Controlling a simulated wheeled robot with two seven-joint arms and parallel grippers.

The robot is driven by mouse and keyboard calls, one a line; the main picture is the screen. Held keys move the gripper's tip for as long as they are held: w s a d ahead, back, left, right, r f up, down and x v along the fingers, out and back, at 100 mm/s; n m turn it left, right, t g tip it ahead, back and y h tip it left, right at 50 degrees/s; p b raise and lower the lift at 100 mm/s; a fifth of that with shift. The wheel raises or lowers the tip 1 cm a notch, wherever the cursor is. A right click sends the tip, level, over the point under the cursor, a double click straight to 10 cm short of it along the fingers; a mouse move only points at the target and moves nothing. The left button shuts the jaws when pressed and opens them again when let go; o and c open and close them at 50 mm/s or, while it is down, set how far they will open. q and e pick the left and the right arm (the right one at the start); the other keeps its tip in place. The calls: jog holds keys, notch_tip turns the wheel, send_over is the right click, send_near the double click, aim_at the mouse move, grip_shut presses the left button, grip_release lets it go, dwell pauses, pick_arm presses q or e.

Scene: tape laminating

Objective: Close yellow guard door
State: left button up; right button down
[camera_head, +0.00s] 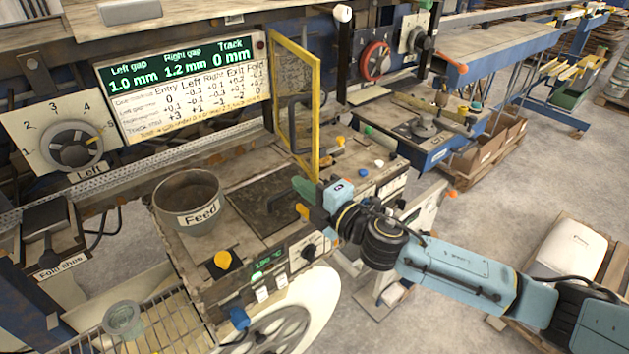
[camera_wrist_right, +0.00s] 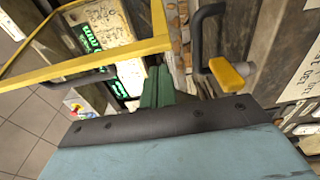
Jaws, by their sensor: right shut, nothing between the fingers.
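The yellow guard door (camera_head: 316,120) is a thin yellow frame with a see-through panel. In the head view it stands upright and swung out from the machine, over the far side of its worktop. In the right wrist view its yellow frame (camera_wrist_right: 85,66) crosses the upper left, close to the fingers. My right gripper (camera_head: 301,187) is shut and empty, beside the door's lower near corner. Its green fingers also show in the right wrist view (camera_wrist_right: 157,82); whether they touch the frame I cannot tell. My left gripper is not in view.
A pot marked Feed (camera_head: 188,222) stands on the worktop left of the gripper. A dark handle (camera_wrist_right: 197,35) and a yellow knob (camera_wrist_right: 229,73) lie right of the fingers in the wrist view. The gap display (camera_head: 180,85) is behind the worktop.

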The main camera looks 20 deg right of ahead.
jog(key=shift+d, duration=1.2)
jog(key=shift+d, duration=0.1)
